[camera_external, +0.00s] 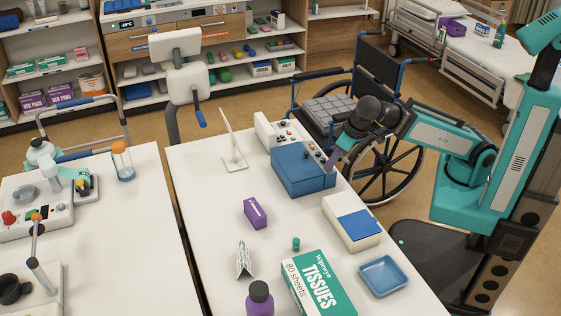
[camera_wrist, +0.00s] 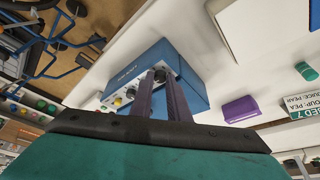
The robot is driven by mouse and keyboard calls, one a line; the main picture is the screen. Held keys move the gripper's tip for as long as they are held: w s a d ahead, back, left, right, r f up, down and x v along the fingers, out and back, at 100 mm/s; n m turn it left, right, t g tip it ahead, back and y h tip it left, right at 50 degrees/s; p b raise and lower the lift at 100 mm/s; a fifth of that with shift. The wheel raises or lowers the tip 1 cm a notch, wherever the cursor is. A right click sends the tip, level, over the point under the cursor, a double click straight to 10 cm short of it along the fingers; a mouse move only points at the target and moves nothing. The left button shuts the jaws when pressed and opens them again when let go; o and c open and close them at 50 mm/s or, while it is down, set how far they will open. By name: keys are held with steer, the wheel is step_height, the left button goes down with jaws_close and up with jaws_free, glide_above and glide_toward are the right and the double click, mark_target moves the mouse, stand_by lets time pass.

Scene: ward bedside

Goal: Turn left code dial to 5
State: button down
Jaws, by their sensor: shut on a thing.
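A blue box (camera_external: 303,168) stands on the white table, its dial side turned mostly away in the external view. In the wrist view, the blue box (camera_wrist: 185,75) shows a pale front panel (camera_wrist: 122,82) with a row of small knobs, one of them yellow (camera_wrist: 117,102). My gripper (camera_external: 331,163) reaches the box's right side from the right. In the wrist view its two purple fingers (camera_wrist: 162,78) are shut on a dark round dial (camera_wrist: 161,73) at one end of the row. The fingers partly hide this dial. I cannot read its number.
A white device with knobs (camera_external: 275,128) stands close behind the blue box. A white and blue box (camera_external: 352,222), a blue tray (camera_external: 384,277), a tissue box (camera_external: 317,286) and a purple box (camera_external: 255,213) are nearer the camera. A wheelchair (camera_external: 375,165) stands close to my arm.

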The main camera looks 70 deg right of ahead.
steer(key=m+p, duration=0.1)
steer(key=m, duration=0.1)
steer(key=m+h+p, duration=0.1)
steer(key=m, duration=0.1)
steer(key=m+h+p, duration=0.1)
steer(key=shift+w+a+r+m+g+p, duration=0.15)
steer(key=shift+a+m+g+p, duration=0.15)
steer(key=shift+a+m, duration=0.1)
steer(key=shift+w+m+g+h+p, duration=0.1)
steer(key=shift+m+g+h+p, duration=0.2)
steer(key=shift+m, duration=0.7)
steer(key=shift+m+g+h+p, duration=0.2)
steer(key=shift+m+g+p, duration=0.15)
steer(key=shift+m, duration=0.65)
steer(key=shift+f, duration=0.2)
steer(key=c, duration=2)
jaws_free()
